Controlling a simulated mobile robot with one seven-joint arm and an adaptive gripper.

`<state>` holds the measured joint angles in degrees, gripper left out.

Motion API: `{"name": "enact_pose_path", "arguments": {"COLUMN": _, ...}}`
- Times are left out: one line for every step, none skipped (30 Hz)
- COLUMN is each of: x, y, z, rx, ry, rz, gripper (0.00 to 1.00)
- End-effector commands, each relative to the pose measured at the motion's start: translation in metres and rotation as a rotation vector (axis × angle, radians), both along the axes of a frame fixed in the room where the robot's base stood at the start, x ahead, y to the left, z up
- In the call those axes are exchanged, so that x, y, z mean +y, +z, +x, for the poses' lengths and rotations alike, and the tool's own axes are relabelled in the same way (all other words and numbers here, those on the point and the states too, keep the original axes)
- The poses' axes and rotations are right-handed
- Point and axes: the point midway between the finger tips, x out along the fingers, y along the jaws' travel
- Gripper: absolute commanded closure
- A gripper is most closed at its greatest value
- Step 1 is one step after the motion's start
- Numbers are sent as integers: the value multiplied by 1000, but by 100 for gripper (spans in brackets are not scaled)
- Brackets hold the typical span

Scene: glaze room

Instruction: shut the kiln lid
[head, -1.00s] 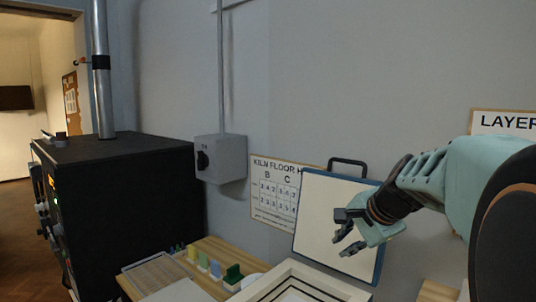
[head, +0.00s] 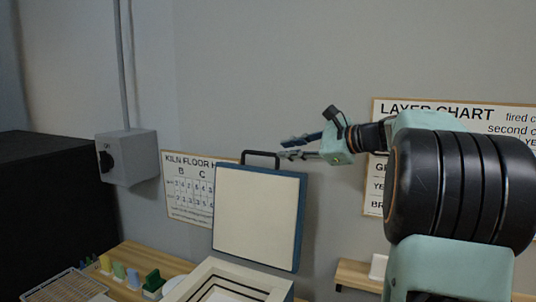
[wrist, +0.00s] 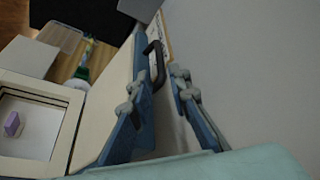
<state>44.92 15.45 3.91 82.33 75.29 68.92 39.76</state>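The kiln lid (head: 256,212) stands raised, nearly upright, its cream inner face showing and its edge blue. A black handle (head: 261,154) sits on its top edge; it also shows in the wrist view (wrist: 157,62). The kiln (head: 208,273) is below, its cream rim around an open chamber. My gripper (head: 284,149) is open and empty at the handle's right end. In the wrist view its two fingers (wrist: 156,82) are spread, with the handle just past the tips, roughly between them. I cannot tell whether they touch it.
A purple piece (wrist: 12,124) sits inside the kiln. A wooden bench (head: 142,262) with small coloured items is at left, beside a large black box (head: 50,200). A grey switch box (head: 127,157) and charts (head: 385,190) hang on the wall close behind the lid.

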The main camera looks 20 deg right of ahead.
Motion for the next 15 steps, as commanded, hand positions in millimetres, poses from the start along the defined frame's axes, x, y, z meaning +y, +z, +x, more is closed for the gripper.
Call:
{"name": "enact_pose_path", "arguments": {"x": 3, "y": 0, "z": 4, "rx": 0, "ry": 3, "rz": 2, "gripper": 83}}
{"name": "enact_pose_path", "arguments": {"x": 5, "y": -1, "z": 8, "rx": 0, "ry": 3, "rz": 2, "gripper": 83}}
{"name": "enact_pose_path", "arguments": {"x": 8, "y": -3, "z": 13, "rx": 0, "ry": 4, "rz": 2, "gripper": 83}}
{"name": "enact_pose_path", "arguments": {"x": 11, "y": -4, "z": 17, "rx": 1, "ry": 5, "rz": 2, "gripper": 83}}
{"name": "enact_pose_path", "arguments": {"x": 13, "y": -5, "z": 21, "rx": 1, "ry": 4, "rz": 2, "gripper": 83}}
{"name": "enact_pose_path", "arguments": {"x": 17, "y": -7, "z": 28, "rx": 1, "ry": 5, "rz": 2, "gripper": 83}}
{"name": "enact_pose_path", "arguments": {"x": 20, "y": -9, "z": 33, "rx": 1, "ry": 4, "rz": 2, "gripper": 83}}
{"name": "enact_pose_path", "arguments": {"x": 22, "y": -11, "z": 38, "rx": 1, "ry": 4, "rz": 2, "gripper": 83}}
{"name": "enact_pose_path", "arguments": {"x": 26, "y": -12, "z": 45, "rx": 2, "ry": 3, "rz": 1, "gripper": 83}}
{"name": "enact_pose_path", "arguments": {"x": 29, "y": -14, "z": 50, "rx": 1, "ry": 4, "rz": 2, "gripper": 83}}
{"name": "enact_pose_path", "arguments": {"x": 32, "y": -15, "z": 55, "rx": 1, "ry": 4, "rz": 2, "gripper": 83}}
{"name": "enact_pose_path", "arguments": {"x": 35, "y": -17, "z": 60, "rx": 2, "ry": 3, "rz": 1, "gripper": 83}}
{"name": "enact_pose_path", "arguments": {"x": 37, "y": -19, "z": 64, "rx": 2, "ry": 3, "rz": 1, "gripper": 83}}
{"name": "enact_pose_path", "arguments": {"x": 39, "y": -20, "z": 68, "rx": 1, "ry": 2, "rz": 1, "gripper": 83}}
{"name": "enact_pose_path", "arguments": {"x": 41, "y": -22, "z": 73, "rx": 1, "ry": 2, "rz": 1, "gripper": 83}}
